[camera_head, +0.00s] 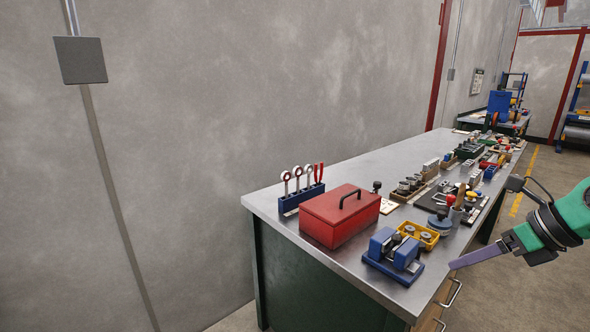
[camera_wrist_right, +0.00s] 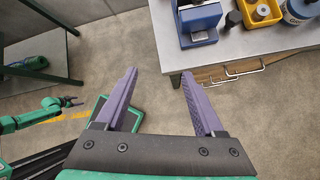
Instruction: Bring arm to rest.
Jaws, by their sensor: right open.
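My right gripper (camera_head: 452,265) is at the front right edge of the workbench in the head view, its purple fingers pointing left. In the right wrist view the gripper (camera_wrist_right: 160,73) is open, with nothing between its two purple fingers. Below the gap is bare floor, and the bench edge is close by. The right arm is green with a black wrist and comes in from the right of the head view. My left gripper is not in the head view. A green arm, which looks like my left one, ends in a small dark gripper (camera_wrist_right: 72,101) in the right wrist view; its jaws are too small to read.
The metal workbench (camera_head: 262,203) holds a red toolbox (camera_head: 335,222), a blue vise (camera_head: 394,252), a yellow tray (camera_head: 431,238) and a tool rack (camera_head: 302,196). Drawer handles (camera_head: 452,293) stick out below the right gripper. Floor to the right looks clear.

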